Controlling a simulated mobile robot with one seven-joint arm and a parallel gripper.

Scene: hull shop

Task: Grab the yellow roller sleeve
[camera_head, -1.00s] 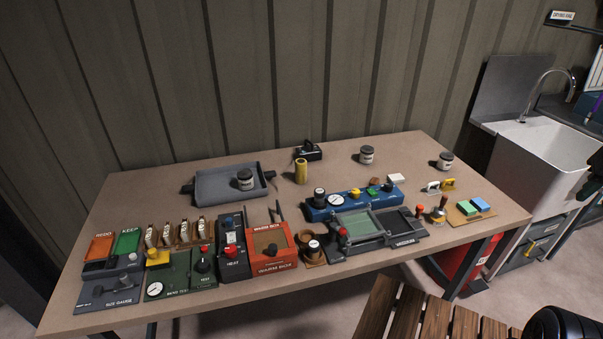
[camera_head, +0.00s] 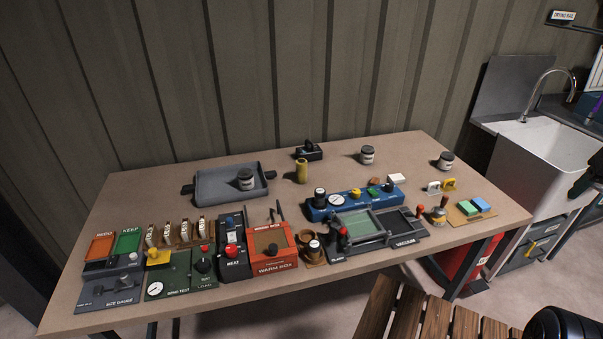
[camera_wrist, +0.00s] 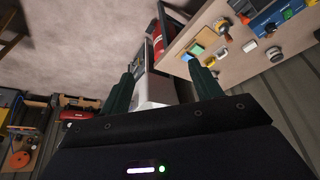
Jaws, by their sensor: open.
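The yellow roller sleeve (camera_head: 302,171) stands upright on the workbench (camera_head: 350,154), toward the back middle, in the head view. It is to the right of the grey tray and just in front of a small black device. In the wrist view my gripper (camera_wrist: 158,80) has its two dark green fingers spread apart with nothing between them. It is away from the sleeve, and the wrist view looks past the fingers to the sink side and the bench's right end. I cannot make out the sleeve in the wrist view.
A sink (camera_head: 530,150) and a wooden slatted seat (camera_head: 420,315) are at the right.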

